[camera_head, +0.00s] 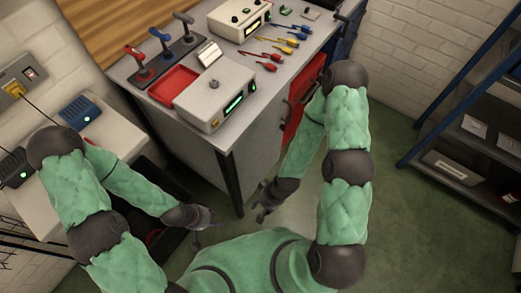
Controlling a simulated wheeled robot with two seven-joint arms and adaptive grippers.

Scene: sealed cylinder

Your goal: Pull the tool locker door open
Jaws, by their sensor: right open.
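A red door panel (293,122) with a dark handle is on the right side face of the grey workbench cabinet. It appears to be the tool locker door. My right forearm hides part of it, and I cannot tell whether it is fully closed. My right gripper (262,207) is open and empty, below and to the left of the door, apart from it. My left gripper (204,233) is further left, in front of the bench, with its fingers apart and nothing between them.
A light side table (118,133) is at left. A blue-framed shelf (440,108) stands at right. Green floor (405,215) is clear between.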

